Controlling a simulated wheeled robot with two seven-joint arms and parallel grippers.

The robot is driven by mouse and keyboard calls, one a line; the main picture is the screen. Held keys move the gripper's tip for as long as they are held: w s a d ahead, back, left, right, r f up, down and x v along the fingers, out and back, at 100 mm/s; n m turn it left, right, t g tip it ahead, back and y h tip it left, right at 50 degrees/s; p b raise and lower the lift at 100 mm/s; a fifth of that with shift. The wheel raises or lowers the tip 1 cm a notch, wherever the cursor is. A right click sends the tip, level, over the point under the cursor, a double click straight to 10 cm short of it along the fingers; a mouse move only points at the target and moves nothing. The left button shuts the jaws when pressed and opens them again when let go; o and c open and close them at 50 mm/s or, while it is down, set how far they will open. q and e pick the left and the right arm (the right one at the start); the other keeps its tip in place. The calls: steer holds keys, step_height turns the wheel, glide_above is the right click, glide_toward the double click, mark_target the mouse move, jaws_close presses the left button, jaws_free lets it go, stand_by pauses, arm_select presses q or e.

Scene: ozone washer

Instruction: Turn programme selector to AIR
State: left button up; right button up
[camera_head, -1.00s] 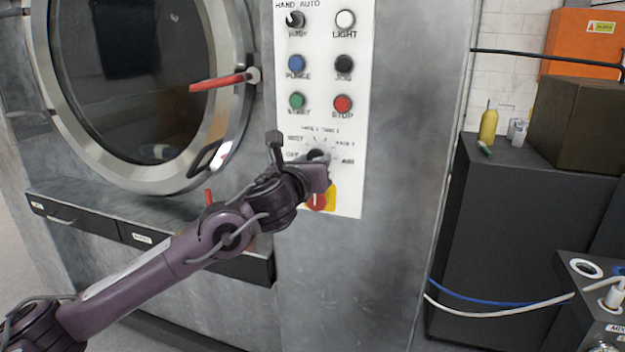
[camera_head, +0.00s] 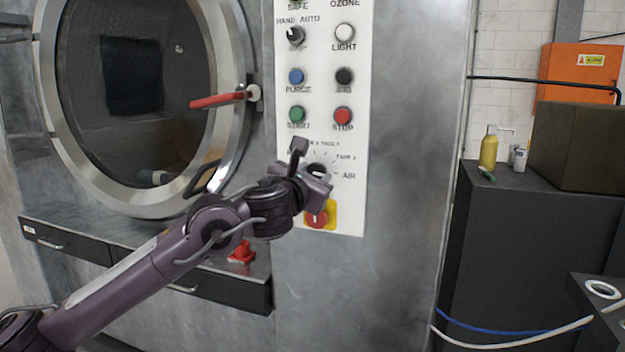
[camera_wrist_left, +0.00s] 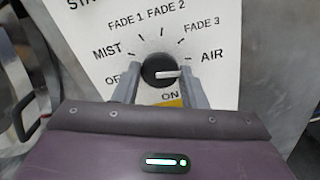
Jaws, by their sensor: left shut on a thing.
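The programme selector (camera_head: 316,169) is a black round knob low on the white control panel, partly hidden by my left gripper (camera_head: 322,183) in the head view. In the left wrist view the knob (camera_wrist_left: 158,68) sits between the two grey fingers of my left gripper (camera_wrist_left: 160,86), which is shut on it. The knob's white pointer line (camera_wrist_left: 168,74) points right, to the AIR side of the dial, slightly below the AIR label (camera_wrist_left: 212,55). The MIST and FADE labels lie around the upper left and top. My right gripper is not in view.
Just below the selector is a red knob on a yellow plate (camera_head: 331,211). Green START (camera_head: 297,114) and red STOP (camera_head: 343,116) buttons are above. The round door (camera_head: 225,130) with its red handle (camera_head: 218,100) is left. Bare metal lies right of the panel.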

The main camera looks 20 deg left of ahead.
arm_select(q)
steer(key=shift+f, duration=0.15)
steer(key=o, duration=1)
steer(key=shift+c, duration=0.2)
steer(key=s, duration=0.7)
steer(key=shift+s+a, duration=0.15)
steer(key=shift+s, duration=0.25)
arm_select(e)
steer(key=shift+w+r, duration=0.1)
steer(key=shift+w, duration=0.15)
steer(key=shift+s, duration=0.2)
